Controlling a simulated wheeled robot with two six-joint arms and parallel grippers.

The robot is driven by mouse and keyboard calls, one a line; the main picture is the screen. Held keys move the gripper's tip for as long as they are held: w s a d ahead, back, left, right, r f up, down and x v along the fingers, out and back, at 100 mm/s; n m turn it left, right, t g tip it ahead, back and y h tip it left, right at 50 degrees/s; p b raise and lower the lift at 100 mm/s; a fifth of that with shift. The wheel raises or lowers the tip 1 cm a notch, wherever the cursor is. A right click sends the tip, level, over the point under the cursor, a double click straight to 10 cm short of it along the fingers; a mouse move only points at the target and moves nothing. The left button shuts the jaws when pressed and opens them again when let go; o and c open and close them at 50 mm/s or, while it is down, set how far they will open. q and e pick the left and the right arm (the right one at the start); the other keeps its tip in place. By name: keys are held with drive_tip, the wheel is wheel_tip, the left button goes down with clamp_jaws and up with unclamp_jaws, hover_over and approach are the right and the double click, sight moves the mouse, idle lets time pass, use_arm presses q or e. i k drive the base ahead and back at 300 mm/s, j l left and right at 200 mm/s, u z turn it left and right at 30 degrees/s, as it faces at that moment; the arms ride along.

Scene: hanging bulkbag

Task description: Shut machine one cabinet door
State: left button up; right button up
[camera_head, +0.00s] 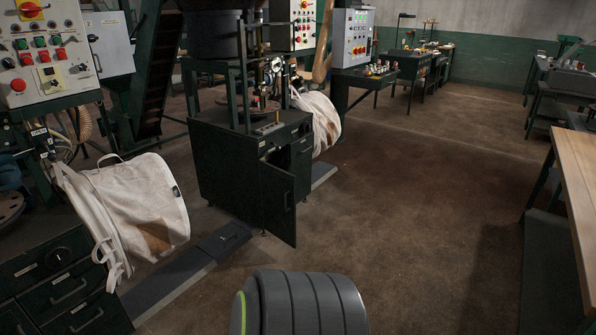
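A dark green machine cabinet (228,165) stands in the middle of the view. Its door (279,204) stands open, swung out toward me, with a small handle (287,199) on its face. The cabinet's inside is mostly hidden behind the door. No machine number is readable, so I cannot tell from a label that this is machine one. Neither of my grippers is in view.
White bulk bags hang beside the machines, one at the left (140,205) and one behind the cabinet (319,122). A low grey floor rail (185,272) runs left of the door. A wooden-topped bench (578,170) stands at the right. The floor (400,210) between is clear.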

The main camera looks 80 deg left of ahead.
sight(278, 185)
drive_tip(key=u, duration=1.8)
drive_tip(key=l+u, duration=0.2)
drive_tip(key=u, duration=0.9)
drive_tip(key=i+j, duration=0.15)
drive_tip(key=i, duration=0.3)
drive_tip(key=i+j+u, duration=0.15)
drive_tip(key=i, duration=0.25)
